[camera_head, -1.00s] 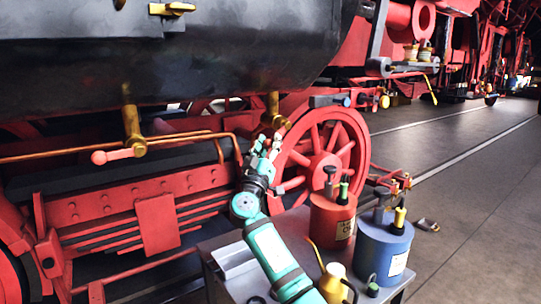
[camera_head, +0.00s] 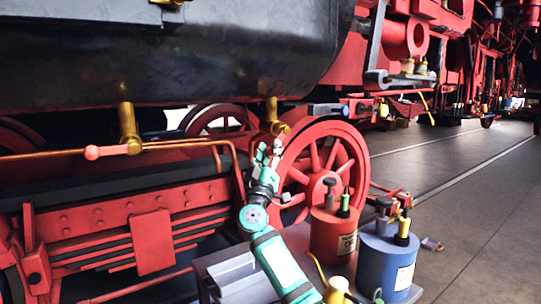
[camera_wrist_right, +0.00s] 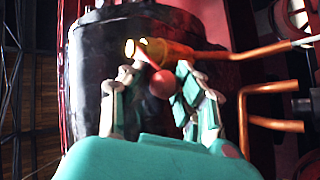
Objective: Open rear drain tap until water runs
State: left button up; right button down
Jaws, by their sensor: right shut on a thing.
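The rear drain tap (camera_head: 273,112) is a brass fitting hanging under the black cylinder, left of the red spoked wheel. In the right wrist view its brass body (camera_wrist_right: 172,50) joins a copper pipe, and its red knob handle (camera_wrist_right: 162,85) sits between my fingers. My right gripper (camera_head: 267,153) is just below the tap, shut on the handle; it also shows in the right wrist view (camera_wrist_right: 155,98). The fingers partly hide the lever. No stream of water shows. A second brass tap (camera_head: 129,125) at the left has a red handle pointing left. My left gripper is out of view.
A grey cart (camera_head: 215,263) stands below my right arm with a red can (camera_head: 333,235), a blue can (camera_head: 387,263) and a yellow oil can (camera_head: 338,290). The red wheel (camera_head: 322,165) is close right of the gripper. Floor at the right is mostly clear.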

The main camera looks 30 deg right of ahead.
jog(key=shift+r+t, duration=0.2)
jog(key=shift+t, duration=0.1)
jog(key=c, duration=1.4)
grip_release()
jog(key=o, duration=0.4)
jog(key=shift+w+a+f, duration=0.1)
jog(key=shift+w+f, duration=0.2)
jog(key=shift+w, duration=0.05)
jog(key=shift+s, duration=0.15)
jog(key=v, duration=1.2)
jog(key=shift+r, duration=0.15)
